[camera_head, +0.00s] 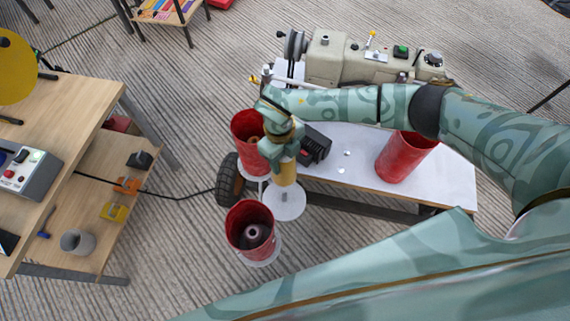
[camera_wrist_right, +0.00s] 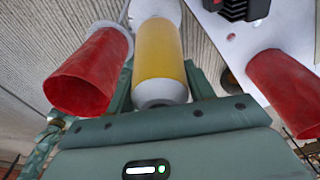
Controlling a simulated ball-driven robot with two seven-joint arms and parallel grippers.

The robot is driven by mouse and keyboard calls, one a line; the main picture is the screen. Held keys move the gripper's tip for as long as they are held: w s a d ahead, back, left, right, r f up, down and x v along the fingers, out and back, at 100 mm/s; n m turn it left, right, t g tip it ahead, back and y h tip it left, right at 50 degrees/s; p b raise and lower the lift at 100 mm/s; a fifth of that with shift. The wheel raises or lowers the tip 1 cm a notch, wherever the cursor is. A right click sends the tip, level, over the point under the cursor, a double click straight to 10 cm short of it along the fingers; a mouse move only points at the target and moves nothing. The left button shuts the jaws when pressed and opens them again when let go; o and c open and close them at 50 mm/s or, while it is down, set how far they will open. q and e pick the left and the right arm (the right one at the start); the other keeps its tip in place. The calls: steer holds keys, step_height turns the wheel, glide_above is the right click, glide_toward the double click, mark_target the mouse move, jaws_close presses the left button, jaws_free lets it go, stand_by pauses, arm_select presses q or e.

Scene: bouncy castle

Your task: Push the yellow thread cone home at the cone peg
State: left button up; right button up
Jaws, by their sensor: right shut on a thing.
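The yellow thread cone (camera_head: 286,172) is in my right gripper (camera_head: 283,160), at the left end of the white-topped bench. In the right wrist view the yellow thread cone (camera_wrist_right: 159,55) stands between the two fingers of my right gripper (camera_wrist_right: 158,85), which is shut on it. Below the cone in the head view is a round white plate (camera_head: 287,207) with a small stub at its middle. I cannot tell whether the cone touches the plate or a peg. My left gripper is not in view.
Red cylinders stand close by: one (camera_head: 244,130) behind the gripper, one (camera_head: 239,222) in front on its own white plate, and one (camera_head: 396,165) on the bench (camera_head: 452,180). A beige machine (camera_head: 350,62) is at the back. A wooden table (camera_head: 75,110) is at left.

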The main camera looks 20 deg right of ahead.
mark_target(284, 178)
steer(key=f+m, duration=0.1)
steer(key=s+f+m, duration=0.1)
steer(key=f, duration=0.1)
steer(key=shift+a+m, duration=0.2)
steer(key=shift+m, duration=0.1)
steer(key=shift+f+b, duration=0.5)
step_height(284, 178, down, 5)
steer(key=b, duration=0.3)
steer(key=shift+s+r+b, duration=0.1)
steer(key=shift+r+b, duration=0.05)
steer(key=shift+b, duration=0.25)
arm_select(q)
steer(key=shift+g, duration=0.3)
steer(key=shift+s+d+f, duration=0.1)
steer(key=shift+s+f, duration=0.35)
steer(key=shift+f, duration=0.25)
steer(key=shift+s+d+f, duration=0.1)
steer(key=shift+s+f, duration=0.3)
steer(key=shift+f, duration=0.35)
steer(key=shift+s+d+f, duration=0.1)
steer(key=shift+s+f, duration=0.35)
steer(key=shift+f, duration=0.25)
arm_select(e)
steer(key=shift+f, duration=0.55)
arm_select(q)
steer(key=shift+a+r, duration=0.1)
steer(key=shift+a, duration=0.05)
arm_select(e)
steer(key=shift+f, duration=0.15)
